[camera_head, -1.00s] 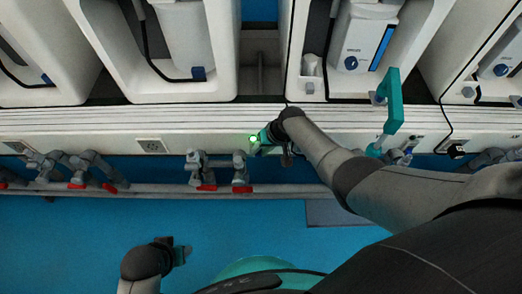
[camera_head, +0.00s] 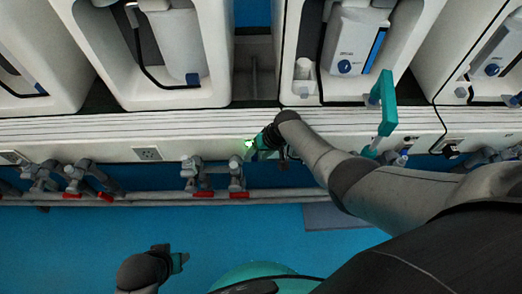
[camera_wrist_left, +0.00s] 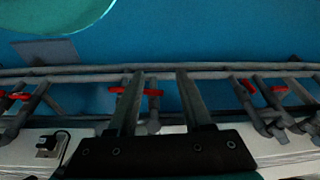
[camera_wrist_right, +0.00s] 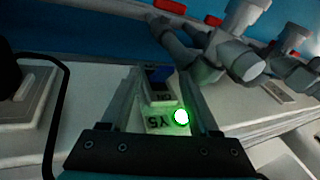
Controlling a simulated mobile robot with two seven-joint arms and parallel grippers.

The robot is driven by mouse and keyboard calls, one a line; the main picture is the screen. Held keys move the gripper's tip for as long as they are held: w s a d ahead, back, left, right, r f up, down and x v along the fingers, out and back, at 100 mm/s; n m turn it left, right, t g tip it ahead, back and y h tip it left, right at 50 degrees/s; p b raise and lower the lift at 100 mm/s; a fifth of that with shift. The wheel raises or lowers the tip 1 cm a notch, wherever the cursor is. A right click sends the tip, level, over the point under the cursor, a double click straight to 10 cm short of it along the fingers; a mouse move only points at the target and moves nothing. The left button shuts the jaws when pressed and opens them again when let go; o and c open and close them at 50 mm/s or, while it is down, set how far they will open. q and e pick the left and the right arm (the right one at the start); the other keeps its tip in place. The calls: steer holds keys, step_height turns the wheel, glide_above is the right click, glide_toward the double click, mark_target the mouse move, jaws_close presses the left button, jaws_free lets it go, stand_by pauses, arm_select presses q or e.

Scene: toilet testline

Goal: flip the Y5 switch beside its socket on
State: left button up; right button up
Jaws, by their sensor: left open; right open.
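A green light (camera_wrist_right: 181,116) glows on that plate; the light also shows in the head view (camera_head: 249,144). My right gripper (camera_wrist_right: 160,72) is open, with its fingers on either side of the switch; I cannot tell whether they touch it. In the head view the right gripper (camera_head: 262,143) hides most of the switch. My left gripper (camera_head: 180,262) is open and empty, low over the blue floor.
A grey socket plate (camera_wrist_right: 30,98) lies left of the switch in the right wrist view. Grey pipes with red-handled valves (camera_head: 200,178) run below the white ledge (camera_head: 90,135). White bays with toilet units (camera_head: 345,40) stand above. A teal handle (camera_head: 386,105) rises to the right.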

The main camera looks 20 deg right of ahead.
arm_select(q)
steer(key=shift+r, duration=0.1)
arm_select(e)
steer(key=shift+r, duration=0.15)
arm_select(q)
steer(key=s+a+f+p, duration=0.3)
steer(key=s+f+p, duration=0.2)
steer(key=s, duration=0.2)
steer(key=s+a+f+g+p, duration=0.1)
steer(key=s+a+f+p, duration=0.2)
steer(key=s+p, duration=0.3)
steer(key=shift+s+a+f+y, duration=0.3)
steer(key=shift+s+f, duration=0.35)
steer(key=shift+f, duration=0.2)
arm_select(e)
steer(key=v, duration=1.5)
steer(key=shift+d, duration=0.15)
arm_select(q)
steer(key=shift+r, duration=0.1)
